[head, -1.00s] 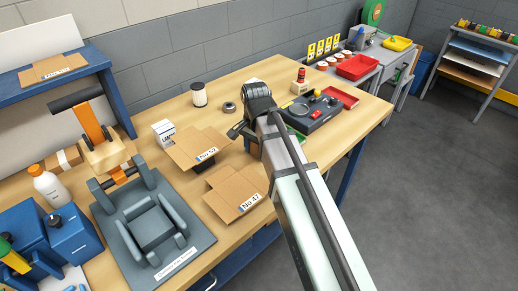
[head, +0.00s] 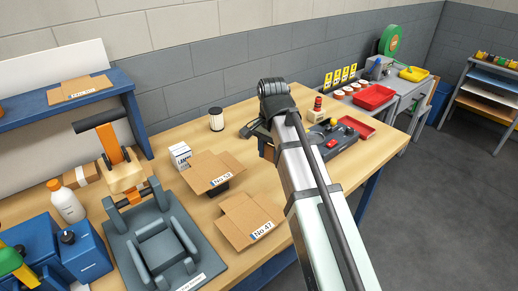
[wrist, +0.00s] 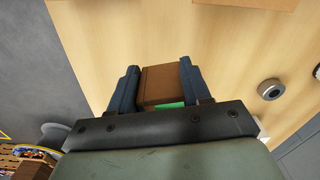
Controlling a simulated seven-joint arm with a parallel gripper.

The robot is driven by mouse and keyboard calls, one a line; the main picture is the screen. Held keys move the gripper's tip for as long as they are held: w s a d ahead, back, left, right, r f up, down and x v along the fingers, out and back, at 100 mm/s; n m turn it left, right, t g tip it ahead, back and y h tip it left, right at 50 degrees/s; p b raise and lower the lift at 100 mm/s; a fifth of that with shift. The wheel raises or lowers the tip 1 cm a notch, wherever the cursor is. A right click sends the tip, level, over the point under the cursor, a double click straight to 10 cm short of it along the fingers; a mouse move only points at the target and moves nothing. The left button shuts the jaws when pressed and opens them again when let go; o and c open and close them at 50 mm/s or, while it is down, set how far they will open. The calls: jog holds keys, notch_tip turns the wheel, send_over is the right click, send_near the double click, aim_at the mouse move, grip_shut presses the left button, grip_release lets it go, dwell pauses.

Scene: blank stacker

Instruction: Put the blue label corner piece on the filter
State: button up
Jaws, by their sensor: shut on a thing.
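My gripper (wrist: 158,88) is shut on a brown corner piece (wrist: 160,83), seen between the two dark fingers in the wrist view. A green patch shows at the piece's near edge; no blue label is visible on it. In the head view the brown piece (head: 266,151) shows partly beside my arm, above the table. The filter (head: 216,119), a white cylinder with a dark top, stands upright at the table's back, left of my gripper and apart from it. Nothing is visible on its top.
Cardboard blanks No 52 (head: 212,170) and No 47 (head: 250,216) lie in front of the filter, beside a small white box (head: 180,156). A dark ring (wrist: 270,89) lies on the table. A grey fixture (head: 155,250) stands front left. Bare wood surrounds the filter.

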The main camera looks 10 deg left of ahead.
notch_tip(320, 180, up, 10)
send_over(212, 112)
jog(key=shift+w+a+f+m, duration=0.15)
jog(key=shift+m, duration=0.85)
jog(key=shift+f, duration=5)
jog(key=shift+f, duration=0.15)
jog(key=o, duration=1)
